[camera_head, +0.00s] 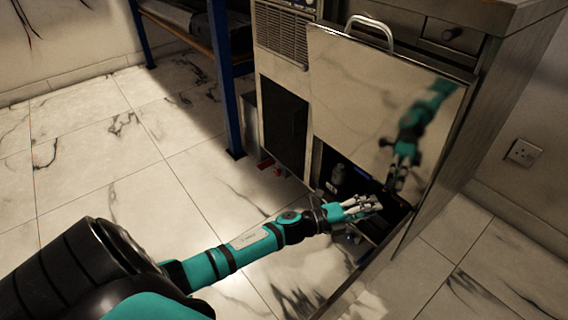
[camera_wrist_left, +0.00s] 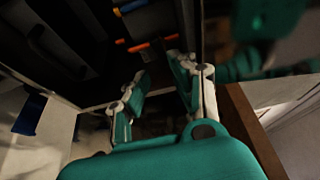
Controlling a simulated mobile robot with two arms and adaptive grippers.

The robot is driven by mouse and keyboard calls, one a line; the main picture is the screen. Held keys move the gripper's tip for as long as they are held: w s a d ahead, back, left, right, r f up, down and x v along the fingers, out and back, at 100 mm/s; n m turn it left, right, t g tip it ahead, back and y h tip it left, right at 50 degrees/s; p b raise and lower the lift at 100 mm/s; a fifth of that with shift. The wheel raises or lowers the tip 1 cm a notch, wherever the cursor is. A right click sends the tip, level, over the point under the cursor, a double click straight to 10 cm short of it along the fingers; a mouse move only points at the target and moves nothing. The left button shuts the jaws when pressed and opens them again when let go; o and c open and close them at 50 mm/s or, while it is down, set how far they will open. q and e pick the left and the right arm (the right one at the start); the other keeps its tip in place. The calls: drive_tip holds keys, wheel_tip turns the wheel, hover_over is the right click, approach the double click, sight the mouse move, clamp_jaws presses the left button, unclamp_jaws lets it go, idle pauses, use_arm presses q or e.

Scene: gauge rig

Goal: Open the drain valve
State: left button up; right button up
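My left gripper (camera_head: 368,204) is in front of the dark lower opening (camera_head: 345,178) of a metal cabinet. In the left wrist view its fingers (camera_wrist_left: 160,68) are spread apart with nothing between them, pointing into the dark interior. Orange bar-like parts (camera_wrist_left: 138,46) and a small blue part (camera_wrist_left: 131,7) show beyond the fingers, apart from them. I cannot tell whether one of these is the drain valve. Small red parts (camera_head: 266,163) also show low at the cabinet's left side. My right gripper is not in view.
A shiny panel (camera_head: 360,85) with a handle (camera_head: 371,27) on top leans over the opening and mirrors my arm. A blue rack post (camera_head: 222,80) stands left of the cabinet. The marble floor (camera_head: 100,150) at the left is clear.

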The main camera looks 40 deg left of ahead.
use_arm(q)
drive_tip(key=s+a+f+n+g+y+p, duration=0.2)
drive_tip(key=s+a+n+y+p, duration=0.2)
drive_tip(key=s+n+p, duration=0.3)
drive_tip(key=s+a+f+n+g+y+p, duration=0.2)
drive_tip(key=s+a+n+p, duration=0.5)
drive_tip(key=s+p, duration=0.7)
drive_tip(key=f+y+p, duration=0.1)
drive_tip(key=y+p, duration=0.1)
drive_tip(key=p, duration=0.3)
drive_tip(key=shift+g+y, duration=0.4)
drive_tip(key=shift+w+a, duration=0.1)
